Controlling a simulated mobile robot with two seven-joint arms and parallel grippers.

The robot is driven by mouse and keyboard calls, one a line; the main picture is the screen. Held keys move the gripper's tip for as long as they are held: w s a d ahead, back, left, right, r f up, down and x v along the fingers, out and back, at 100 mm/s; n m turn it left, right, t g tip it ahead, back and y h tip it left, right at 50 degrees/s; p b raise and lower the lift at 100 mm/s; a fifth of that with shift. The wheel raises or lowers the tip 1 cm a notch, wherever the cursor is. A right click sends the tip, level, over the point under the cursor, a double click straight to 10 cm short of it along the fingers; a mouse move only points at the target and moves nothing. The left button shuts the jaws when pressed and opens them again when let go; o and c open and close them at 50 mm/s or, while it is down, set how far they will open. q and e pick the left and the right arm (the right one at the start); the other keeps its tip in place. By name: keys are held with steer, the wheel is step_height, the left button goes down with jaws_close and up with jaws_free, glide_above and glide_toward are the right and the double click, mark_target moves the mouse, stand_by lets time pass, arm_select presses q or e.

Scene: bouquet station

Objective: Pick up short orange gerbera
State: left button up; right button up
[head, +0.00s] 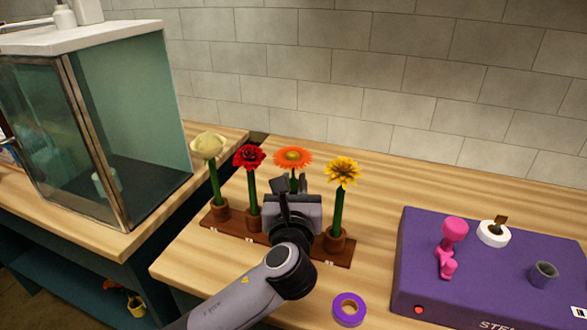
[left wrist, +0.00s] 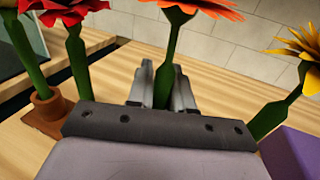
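The orange gerbera (head: 293,157) stands upright in the head view, third from the left in a row of flowers. Its green stem and orange petals also show in the left wrist view (left wrist: 165,62). My left gripper (head: 292,186) is at its stem, below the bloom. In the left wrist view the two fingers (left wrist: 163,90) lie close against either side of the stem and look shut on it. My gripper hides the lower stem and its pot, so I cannot tell whether it is still seated. My right gripper is not in view.
A pale flower (head: 208,146), a red gerbera (head: 249,157) and a yellow flower (head: 343,170) stand close by in a brown rack (head: 338,253). A purple tape roll (head: 349,309) lies in front. A purple station (head: 480,290) is at the right, a glass case (head: 130,130) at the left.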

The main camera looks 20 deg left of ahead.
arm_select(q)
jaws_close()
steer(key=shift+r, duration=0.15)
steer(key=shift+r, duration=0.25)
step_height(320, 180, up, 26)
steer(key=p, duration=0.2)
steer(key=shift+r, duration=0.15)
stand_by(0.4)
steer(key=shift+d, duration=0.1)
